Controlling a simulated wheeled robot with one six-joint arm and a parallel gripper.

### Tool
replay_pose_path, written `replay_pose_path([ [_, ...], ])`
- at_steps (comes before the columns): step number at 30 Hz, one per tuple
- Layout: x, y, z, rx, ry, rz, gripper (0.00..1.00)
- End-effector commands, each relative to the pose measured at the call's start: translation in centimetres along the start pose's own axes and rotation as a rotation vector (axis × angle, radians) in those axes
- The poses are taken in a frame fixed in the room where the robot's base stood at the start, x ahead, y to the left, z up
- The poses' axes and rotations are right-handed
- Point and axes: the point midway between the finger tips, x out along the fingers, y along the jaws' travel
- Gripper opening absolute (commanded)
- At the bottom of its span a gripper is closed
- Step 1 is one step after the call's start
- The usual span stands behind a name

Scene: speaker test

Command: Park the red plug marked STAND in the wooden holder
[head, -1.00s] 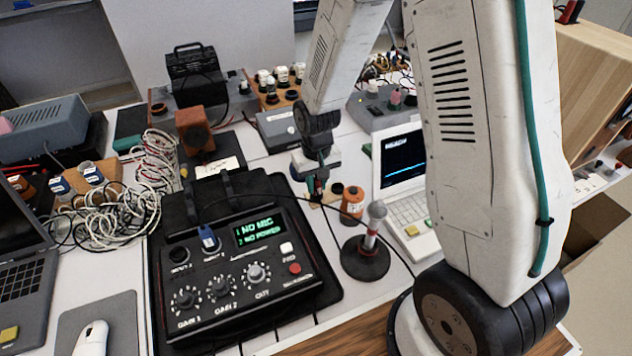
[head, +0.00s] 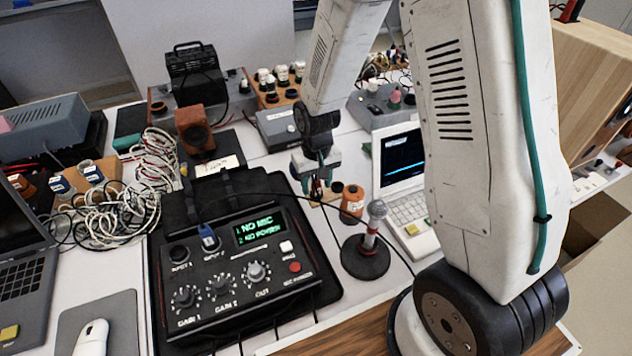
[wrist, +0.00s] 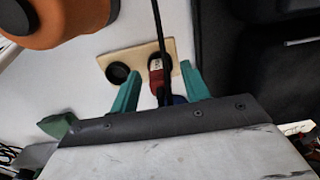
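The wooden holder (wrist: 141,56) is a small pale board with two black-ringed sockets; the left socket (wrist: 120,74) is empty in the wrist view. The red plug (wrist: 156,76), with pale lettering too small to read, is at the other socket and appears seated in it; its depth is hidden. A black cable runs from it. My gripper (wrist: 159,88) is open, its teal fingers standing apart on either side of the plug with gaps. In the head view my gripper (head: 319,181) is above the holder (head: 328,199), with the red plug (head: 316,188) below it.
The black mixer (head: 240,265) reads NO MIC and NO POWER. Tangled cables (head: 110,215) lie at the left.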

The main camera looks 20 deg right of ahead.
Motion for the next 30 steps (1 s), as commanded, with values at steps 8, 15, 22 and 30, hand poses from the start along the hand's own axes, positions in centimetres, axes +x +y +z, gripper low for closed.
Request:
replay_pose_path([
  [8,-2.5,0.0,-0.1,0.000,0.004,0.000,0.46],
  [15,-6.5,0.0,-0.1,0.000,0.004,0.000,0.46],
  [22,-7.8,0.0,0.0,0.000,0.000,0.000,0.46],
  [30,-8.7,0.4,4.3,-0.022,-0.142,0.009,0.46],
])
